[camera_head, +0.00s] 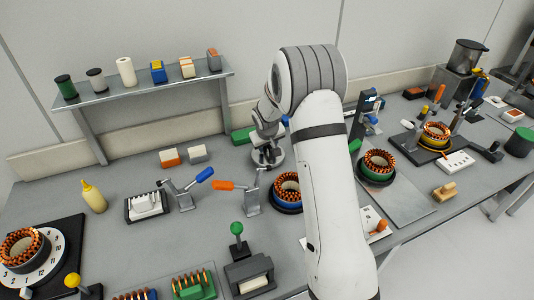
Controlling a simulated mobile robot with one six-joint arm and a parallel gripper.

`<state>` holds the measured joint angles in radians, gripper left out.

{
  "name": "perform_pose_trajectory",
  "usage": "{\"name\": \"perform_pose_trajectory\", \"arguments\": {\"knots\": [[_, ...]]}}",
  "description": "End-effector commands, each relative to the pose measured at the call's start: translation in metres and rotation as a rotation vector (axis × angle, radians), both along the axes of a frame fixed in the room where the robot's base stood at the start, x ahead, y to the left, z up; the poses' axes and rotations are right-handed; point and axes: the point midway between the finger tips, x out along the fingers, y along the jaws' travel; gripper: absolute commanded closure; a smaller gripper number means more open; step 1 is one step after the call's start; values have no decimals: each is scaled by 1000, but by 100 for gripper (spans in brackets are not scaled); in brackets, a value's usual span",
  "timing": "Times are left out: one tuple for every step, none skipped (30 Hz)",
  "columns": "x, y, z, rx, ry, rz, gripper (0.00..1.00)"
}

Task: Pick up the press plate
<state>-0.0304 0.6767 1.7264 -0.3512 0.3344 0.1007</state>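My white arm rises through the middle of the view and bends down at its far end to my gripper (267,140). The gripper is small, grey and partly hidden by the arm, so its fingers cannot be made out. A grey round plate-like piece (267,158) is right below the gripper at the back of the bench; it may be the press plate, but I cannot be sure. I cannot tell whether the gripper touches it or holds it.
A stator with copper windings on a blue base (287,188) is partly behind my arm. Orange-handled (240,186) and blue-handled (190,188) clamps stand to its left. A shelf (140,88) with spools is at the back left. Another stator on a green base (377,168) is right.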

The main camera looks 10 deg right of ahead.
Motion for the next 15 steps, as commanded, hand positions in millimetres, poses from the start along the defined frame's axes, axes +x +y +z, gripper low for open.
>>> {"name": "perform_pose_trajectory", "arguments": {"knots": [[0,0,0,0,0,0,60],[0,0,0,0,0,0,60],[0,0,0,0,0,0,60],[0,0,0,0,0,0,60],[0,0,0,0,0,0,62],[0,0,0,0,0,1,65],[0,0,0,0,0,1,68],[0,0,0,0,0,1,70],[0,0,0,0,0,1,73],[0,1,0,0,0,1,76],[0,1,0,0,0,1,78],[0,1,0,0,0,1,82],[0,1,0,0,0,1,84],[0,1,0,0,0,1,86],[0,1,0,0,0,1,90]]}}
